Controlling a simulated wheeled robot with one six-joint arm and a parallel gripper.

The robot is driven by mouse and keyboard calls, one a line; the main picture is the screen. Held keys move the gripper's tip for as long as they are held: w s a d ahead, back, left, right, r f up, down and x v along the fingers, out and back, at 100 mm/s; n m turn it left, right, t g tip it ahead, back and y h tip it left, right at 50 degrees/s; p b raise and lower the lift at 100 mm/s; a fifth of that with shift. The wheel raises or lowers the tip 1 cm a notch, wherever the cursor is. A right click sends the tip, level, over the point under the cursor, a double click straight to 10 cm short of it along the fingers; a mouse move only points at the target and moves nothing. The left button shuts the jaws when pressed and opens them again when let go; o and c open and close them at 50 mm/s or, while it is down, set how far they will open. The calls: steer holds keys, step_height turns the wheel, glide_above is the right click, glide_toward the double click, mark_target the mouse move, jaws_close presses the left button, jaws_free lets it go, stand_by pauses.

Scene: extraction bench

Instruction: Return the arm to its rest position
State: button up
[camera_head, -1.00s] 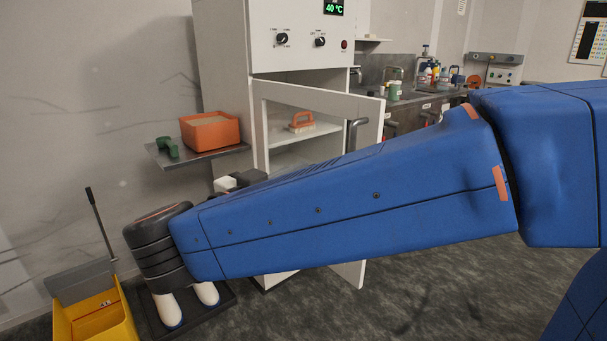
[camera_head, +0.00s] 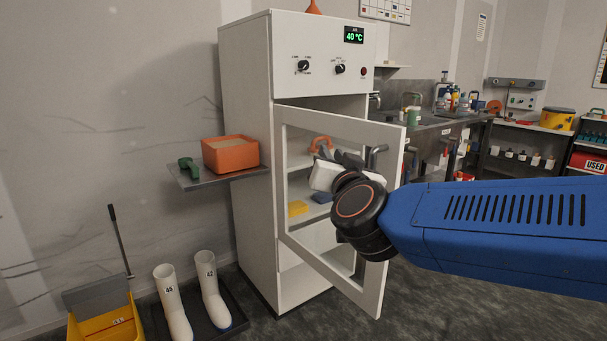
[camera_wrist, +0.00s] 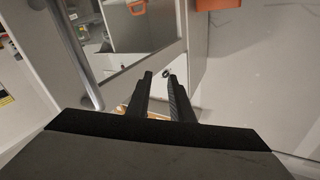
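My blue arm (camera_head: 490,225) reaches in from the right in the head view. Its dark wrist is in front of the half-open door of the white cabinet. My gripper (camera_wrist: 159,77) shows two dark fingers with an empty gap between them in the wrist view. In the head view the gripper is partly hidden behind my wrist. The white cabinet (camera_head: 246,190) has a 40 °C display, and its glazed door (camera_head: 350,294) stands ajar. The door's bar handle also shows close by in the wrist view (camera_wrist: 75,55).
An orange sand box (camera_head: 231,154) and green scoop (camera_head: 188,170) sit on a wall shelf. Inside the cabinet are an orange-handled item (camera_head: 320,142) and a yellow block (camera_head: 298,208). White boots (camera_head: 214,290) and a yellow bucket (camera_head: 106,327) stand lower left. Open floor lies right of the door.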

steer(key=s+d+f+n+g+h, duration=0.1)
steer(key=s+d+f+g, duration=0.6)
steer(key=s+d+f, duration=0.4)
steer(key=s+d+f+n+g+h, duration=0.1)
steer(key=s+d+f+g, duration=0.5)
steer(key=s+d+f, duration=0.5)
steer(key=s+f, duration=0.4)
steer(key=f, duration=0.2)
steer(key=shift+s+d+f+g, duration=0.15)
steer(key=shift+s+d+g, duration=0.1)
steer(key=shift+d+g, duration=0.15)
